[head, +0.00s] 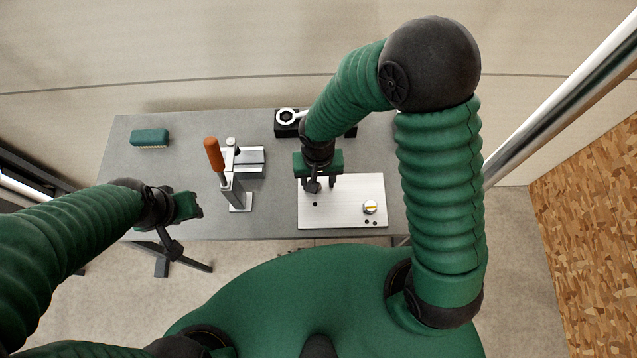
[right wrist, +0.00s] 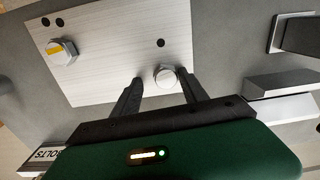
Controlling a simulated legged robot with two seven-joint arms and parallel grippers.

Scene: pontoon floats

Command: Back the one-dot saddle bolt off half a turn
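A pale metal plate (head: 340,214) lies on the grey table and carries two bolts. The one-dot bolt (right wrist: 165,76) has a round silvery head, with one black dot (right wrist: 161,43) beside it in the right wrist view. The two-dot bolt (right wrist: 62,52) has a yellow stripe on its head and also shows in the head view (head: 370,207). My right gripper (right wrist: 160,78) is open, its fingertips either side of the one-dot bolt head; contact cannot be told.
A clamp with an orange handle (head: 214,155) stands left of the plate. A ring-ended tool (head: 287,117) lies on a black block at the back. A green block (head: 150,138) lies at the back left. A label reading BOLTS (right wrist: 52,157) shows at the wrist view's lower left.

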